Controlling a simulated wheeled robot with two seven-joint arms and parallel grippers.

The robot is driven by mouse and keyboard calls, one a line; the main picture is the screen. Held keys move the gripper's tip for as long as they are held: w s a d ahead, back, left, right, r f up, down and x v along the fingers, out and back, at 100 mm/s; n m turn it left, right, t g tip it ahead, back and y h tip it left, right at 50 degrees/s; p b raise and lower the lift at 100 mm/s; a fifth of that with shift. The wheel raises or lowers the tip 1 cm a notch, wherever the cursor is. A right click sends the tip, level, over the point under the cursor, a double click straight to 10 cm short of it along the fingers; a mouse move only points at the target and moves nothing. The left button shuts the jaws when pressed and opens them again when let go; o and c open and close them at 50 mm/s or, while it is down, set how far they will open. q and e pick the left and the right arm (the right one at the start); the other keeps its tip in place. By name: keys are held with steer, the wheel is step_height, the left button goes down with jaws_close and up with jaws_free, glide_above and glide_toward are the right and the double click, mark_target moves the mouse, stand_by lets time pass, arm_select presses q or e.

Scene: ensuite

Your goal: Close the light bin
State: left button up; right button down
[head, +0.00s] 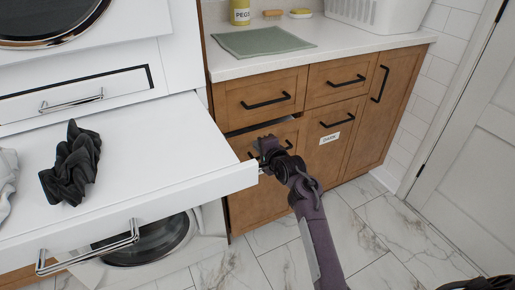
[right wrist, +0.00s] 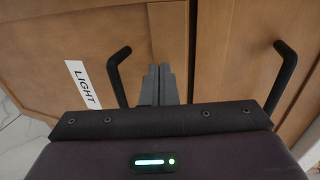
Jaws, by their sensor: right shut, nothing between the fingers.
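The light bin (head: 256,195) is the lower left front of the wooden cabinet, tilted out slightly, with a dark gap along its top edge. Its LIGHT label (right wrist: 83,84) and black bar handle (right wrist: 118,75) show in the right wrist view; in the head view my gripper hides the label. My right gripper (head: 265,143) is shut and empty, at the upper part of the bin front, beside the handle. Its grey fingers (right wrist: 160,72) point at the top edge; I cannot tell whether they touch. My left gripper is not in view.
A drawer (head: 262,92) is above the bin, and a labelled door (head: 325,155) stands to its right. A white pulled-out shelf (head: 130,150) with dark cloth (head: 75,163) juts out close to my right gripper on the left.

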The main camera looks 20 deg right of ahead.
mark_target(253, 139)
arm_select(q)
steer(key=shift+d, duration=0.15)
arm_select(e)
steer(key=shift+w, duration=0.4)
steer(key=shift+w, duration=0.1)
steer(key=w+b, duration=0.1)
steer(key=w, duration=0.2)
steer(key=shift+w+a, duration=0.15)
steer(key=shift+w, duration=0.5)
steer(key=shift+r, duration=0.3)
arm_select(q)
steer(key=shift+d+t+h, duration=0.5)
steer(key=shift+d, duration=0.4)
